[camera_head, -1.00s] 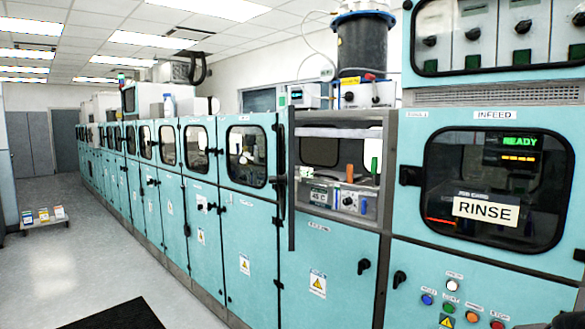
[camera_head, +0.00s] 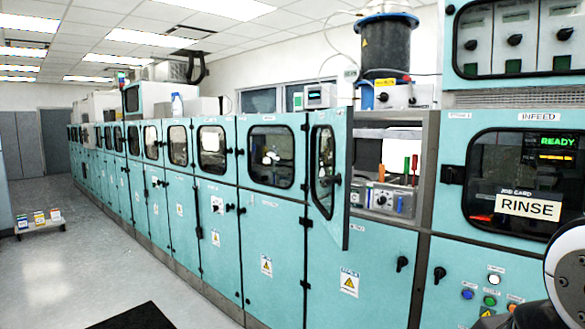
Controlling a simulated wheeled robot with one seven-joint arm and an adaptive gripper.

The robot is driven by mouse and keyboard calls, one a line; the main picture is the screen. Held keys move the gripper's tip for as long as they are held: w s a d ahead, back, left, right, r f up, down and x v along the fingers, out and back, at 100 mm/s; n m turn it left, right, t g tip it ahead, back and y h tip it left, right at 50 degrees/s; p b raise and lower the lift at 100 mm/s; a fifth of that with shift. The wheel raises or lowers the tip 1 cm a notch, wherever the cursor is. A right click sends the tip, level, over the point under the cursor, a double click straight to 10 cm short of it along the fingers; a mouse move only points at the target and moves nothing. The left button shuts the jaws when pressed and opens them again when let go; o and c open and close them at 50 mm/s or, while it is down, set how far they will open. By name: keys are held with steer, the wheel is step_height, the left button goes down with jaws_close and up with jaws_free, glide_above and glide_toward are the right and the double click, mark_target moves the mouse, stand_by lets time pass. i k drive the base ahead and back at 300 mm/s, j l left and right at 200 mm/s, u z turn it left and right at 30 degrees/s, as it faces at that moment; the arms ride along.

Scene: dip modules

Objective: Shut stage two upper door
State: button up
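The stage two upper door (camera_head: 327,228) is a narrow teal panel with a dark rounded window, just left of the infeed unit. It stands open, swung out from its left side, and its face shows at a steep slant with a small black handle. The opened compartment (camera_head: 392,130) shows to its right, with a grey box of controls and several coloured tool handles inside. The door hides the compartment's left part. My gripper is not in view. A white and black part of my arm (camera_head: 568,268) shows at the lower right edge.
The infeed unit (camera_head: 450,222) with its RINSE card stands to the right. A closed teal lower door (camera_head: 350,262) is below the compartment. The cabinet row runs off to the left. Open floor lies at left, with a dark mat (camera_head: 140,318) and a low rack (camera_head: 40,226).

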mark_target(335, 200)
steer(key=i+j+u, duration=0.1)
steer(key=i+j, duration=0.2)
steer(key=i, duration=0.2)
steer(key=i+j+u, duration=0.15)
steer(key=i+j, duration=0.15)
steer(key=i, duration=0.15)
